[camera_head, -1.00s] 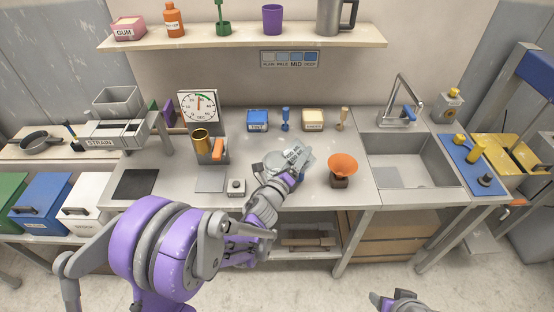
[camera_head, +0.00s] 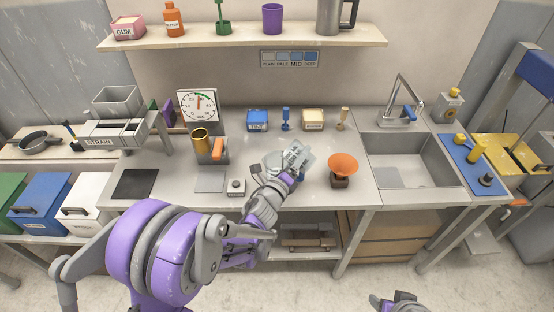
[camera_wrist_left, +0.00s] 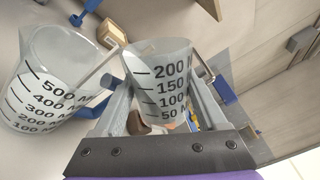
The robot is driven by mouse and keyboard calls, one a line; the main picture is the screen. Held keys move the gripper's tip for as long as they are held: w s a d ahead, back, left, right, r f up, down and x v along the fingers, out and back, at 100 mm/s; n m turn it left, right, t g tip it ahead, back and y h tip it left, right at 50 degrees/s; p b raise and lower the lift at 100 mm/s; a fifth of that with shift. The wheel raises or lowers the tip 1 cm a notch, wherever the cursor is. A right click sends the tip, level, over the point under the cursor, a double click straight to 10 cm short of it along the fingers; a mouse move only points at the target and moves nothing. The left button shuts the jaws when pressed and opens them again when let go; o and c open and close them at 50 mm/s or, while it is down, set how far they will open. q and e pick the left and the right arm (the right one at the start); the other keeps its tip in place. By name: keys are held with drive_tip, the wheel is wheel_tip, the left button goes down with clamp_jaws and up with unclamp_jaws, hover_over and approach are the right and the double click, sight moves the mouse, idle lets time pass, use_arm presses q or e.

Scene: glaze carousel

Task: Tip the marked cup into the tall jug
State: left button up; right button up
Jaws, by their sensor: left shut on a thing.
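The marked cup (camera_wrist_left: 165,80) is clear, with dark lines from 50 to 200. My left gripper (camera_wrist_left: 163,115) is shut on it. In the head view the cup (camera_head: 298,157) is held above the middle of the counter by the left gripper (camera_head: 289,174). The tall jug (camera_wrist_left: 45,85), clear with marks from 100 to 500, stands beside the cup at left in the wrist view. In the head view the jug (camera_head: 273,160) is partly hidden by the cup and gripper. My right gripper (camera_head: 400,302) shows only partly at the bottom edge.
An orange bowl on a dark stand (camera_head: 342,168) is right of the cup. A small grey button box (camera_head: 236,187) and a gold cup on a scale (camera_head: 201,141) are to the left. Blue (camera_head: 257,119) and yellow (camera_head: 313,119) boxes stand behind. The sink (camera_head: 410,160) is further right.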

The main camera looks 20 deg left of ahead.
sight(286, 158)
use_arm(q)
drive_tip(key=shift+f+n, duration=0.1)
drive_tip(key=shift+n, duration=0.2)
drive_tip(key=shift+a+r+n, duration=0.15)
drive_tip(key=shift+r+n, duration=0.25)
drive_tip(key=shift+n, duration=0.4)
idle(0.6)
drive_tip(key=shift+w+a+r+n+b, duration=0.2)
drive_tip(key=shift+a+r+n+b, duration=0.15)
drive_tip(key=shift+a+n+b, duration=0.45)
idle(0.7)
drive_tip(key=shift+a+r+n+b, duration=0.1)
drive_tip(key=shift+r+n+b, duration=0.25)
drive_tip(key=shift+n, duration=0.65)
drive_tip(key=shift+w+a+f+n+b, duration=0.1)
drive_tip(key=shift+a+f+n+b, duration=0.25)
drive_tip(key=shift+n+b, duration=0.5)
idle(0.8)
idle(0.3)
